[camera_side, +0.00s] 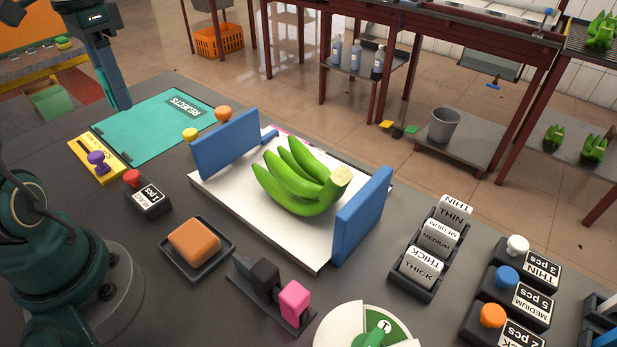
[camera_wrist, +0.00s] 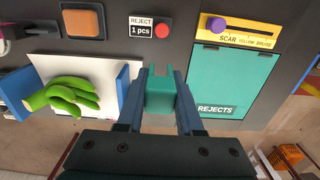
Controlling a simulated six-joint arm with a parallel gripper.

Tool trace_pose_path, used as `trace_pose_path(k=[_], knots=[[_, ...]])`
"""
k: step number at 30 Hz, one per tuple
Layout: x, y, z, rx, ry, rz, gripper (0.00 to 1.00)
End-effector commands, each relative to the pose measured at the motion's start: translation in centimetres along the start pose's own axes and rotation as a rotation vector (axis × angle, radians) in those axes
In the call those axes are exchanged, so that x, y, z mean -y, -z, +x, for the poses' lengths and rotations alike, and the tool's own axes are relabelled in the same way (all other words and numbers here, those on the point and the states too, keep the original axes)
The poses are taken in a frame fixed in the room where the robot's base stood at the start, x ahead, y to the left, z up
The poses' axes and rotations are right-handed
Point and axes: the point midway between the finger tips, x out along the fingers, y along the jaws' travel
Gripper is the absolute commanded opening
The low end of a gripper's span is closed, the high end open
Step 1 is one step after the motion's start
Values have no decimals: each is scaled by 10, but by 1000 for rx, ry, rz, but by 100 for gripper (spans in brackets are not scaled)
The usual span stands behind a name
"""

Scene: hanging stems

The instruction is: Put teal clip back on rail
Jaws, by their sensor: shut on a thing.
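My gripper (camera_wrist: 160,105) is in the wrist view, its two fingers shut on the teal clip (camera_wrist: 160,92). The clip is a small teal block with a notched upper end. It appears between the white board's blue wall and the teal rejects mat, clear of both in the picture. The rail (camera_side: 242,271) is a dark strip at the front of the table. It carries a black clip (camera_side: 263,276) and a pink clip (camera_side: 294,301), with bare strip at its left end.
Green bananas (camera_side: 305,183) lie on a white board (camera_side: 305,249) between two upright blue walls (camera_side: 362,215). An orange block (camera_side: 194,241) sits in a dark tray left of the rail. A green-and-white dial (camera_side: 345,317) and labelled blocks (camera_side: 437,238) stand to its right.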

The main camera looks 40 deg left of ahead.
Motion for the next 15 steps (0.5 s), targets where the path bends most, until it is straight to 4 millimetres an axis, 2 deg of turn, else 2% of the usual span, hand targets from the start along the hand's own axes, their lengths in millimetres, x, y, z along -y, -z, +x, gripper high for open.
trace_pose_path(k=[4,6,11,15], knots=[[9,-1,-3,1,-1,24,0],[9,5,6,3,-4,89,0],[-19,26,21,3,-4,288,0],[-57,42,35,3,-3,496,0]])
